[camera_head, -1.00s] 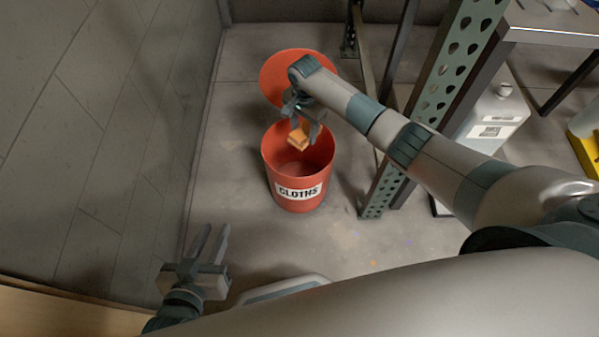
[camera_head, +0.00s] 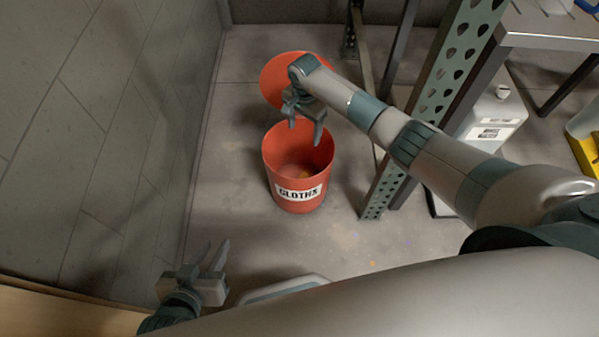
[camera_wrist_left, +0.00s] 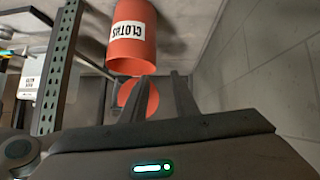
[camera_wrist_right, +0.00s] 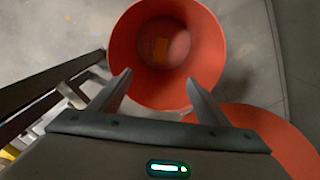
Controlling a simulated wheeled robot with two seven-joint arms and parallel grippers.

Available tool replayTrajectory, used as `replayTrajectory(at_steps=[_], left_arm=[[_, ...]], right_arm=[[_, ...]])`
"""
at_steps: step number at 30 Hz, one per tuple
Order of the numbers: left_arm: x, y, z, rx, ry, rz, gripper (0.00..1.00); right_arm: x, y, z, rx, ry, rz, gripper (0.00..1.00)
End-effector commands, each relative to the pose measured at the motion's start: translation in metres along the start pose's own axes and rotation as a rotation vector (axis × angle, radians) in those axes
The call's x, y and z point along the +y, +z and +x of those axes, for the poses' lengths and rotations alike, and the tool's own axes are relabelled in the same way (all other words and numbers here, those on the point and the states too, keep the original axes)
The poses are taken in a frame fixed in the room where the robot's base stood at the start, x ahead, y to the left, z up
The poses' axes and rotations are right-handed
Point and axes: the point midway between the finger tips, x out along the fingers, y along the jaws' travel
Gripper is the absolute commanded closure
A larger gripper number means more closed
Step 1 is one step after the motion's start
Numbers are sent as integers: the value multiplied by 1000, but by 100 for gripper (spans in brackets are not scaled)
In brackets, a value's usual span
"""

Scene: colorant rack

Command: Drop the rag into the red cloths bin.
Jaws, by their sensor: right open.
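The red cloths bin (camera_head: 297,190) stands open on the floor with a white label on its front. It also shows in the left wrist view (camera_wrist_left: 132,50) and the right wrist view (camera_wrist_right: 205,50). My right gripper (camera_head: 304,134) is open and empty above the bin's opening, fingers pointing down. My left gripper (camera_head: 217,254) is open and empty, low at the left, apart from the bin.
A red round lid (camera_head: 285,78) is behind the bin. A perforated green rack post (camera_head: 440,100) stands to the right, with a pale jug (camera_head: 490,120) beyond it. A grey wall (camera_head: 90,130) runs along the left. Floor around the bin's front is clear.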

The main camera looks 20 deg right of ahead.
Motion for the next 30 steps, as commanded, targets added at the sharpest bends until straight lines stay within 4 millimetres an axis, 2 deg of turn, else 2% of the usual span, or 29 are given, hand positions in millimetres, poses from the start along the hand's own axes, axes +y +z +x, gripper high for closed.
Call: replayTrajectory(at_steps=[6, 15, 21, 30], left_arm=[[-9, 27, -11, -162, -17, -19, 73], [-41, 49, -35, -395, -106, -2, 73], [-59, 62, -52, -522, -156, -3, 73], [-69, 72, -63, -598, -186, -7, 73]], right_arm=[[0, 0, -17, 1, 0, 0, 31], [0, -1, -68, 3, -1, -1, 31], [0, 0, -93, 2, -1, 0, 31], [0, 0, -104, 0, 0, 0, 31]])
